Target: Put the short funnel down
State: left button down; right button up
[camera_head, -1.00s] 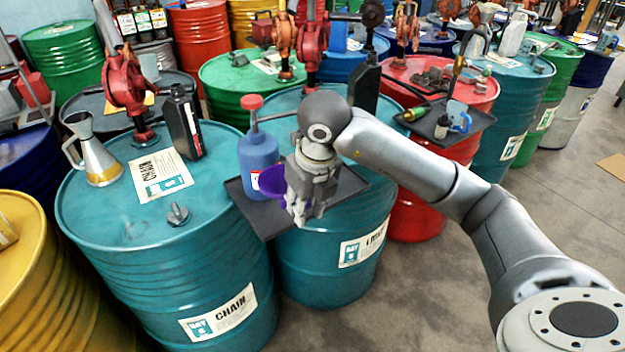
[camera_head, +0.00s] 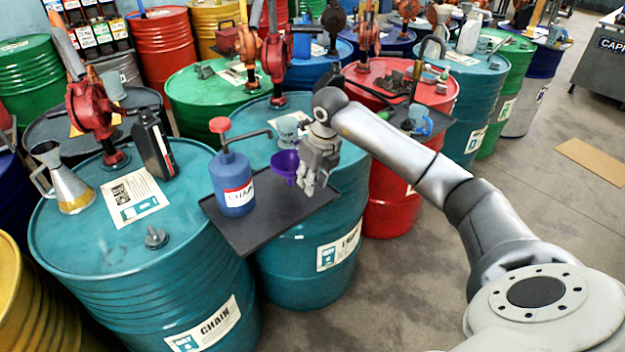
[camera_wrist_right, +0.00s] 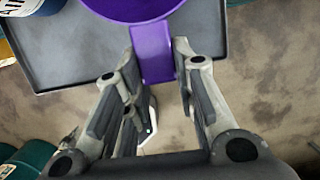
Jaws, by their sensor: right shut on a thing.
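The short purple funnel (camera_head: 285,163) is in my right gripper (camera_head: 308,184), which is shut on its flat tab. In the right wrist view the funnel's bowl (camera_wrist_right: 130,9) is at the top, with the tab (camera_wrist_right: 152,58) between the fingers (camera_wrist_right: 155,95). The funnel appears over the black tray (camera_head: 275,213), right of the blue pump bottle (camera_head: 232,182) and apart from it. My left gripper is not in view.
The blue bottle with its red pump stands at the tray's left, its spout reaching right. A grey-blue mug (camera_head: 291,132) is behind the funnel. The tray's front and right are bare.

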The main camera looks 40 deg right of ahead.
jog(key=shift+f, duration=0.75)
jog(key=o, duration=1)
jog(key=shift+f, duration=0.1)
jog(key=shift+r, duration=0.4)
jog(key=b+v, duration=0.1)
jog(key=v, duration=1)
jog(key=shift+s+r+b, duration=0.15)
jog(key=shift+r+b, duration=0.05)
jog(key=shift+b, duration=0.2)
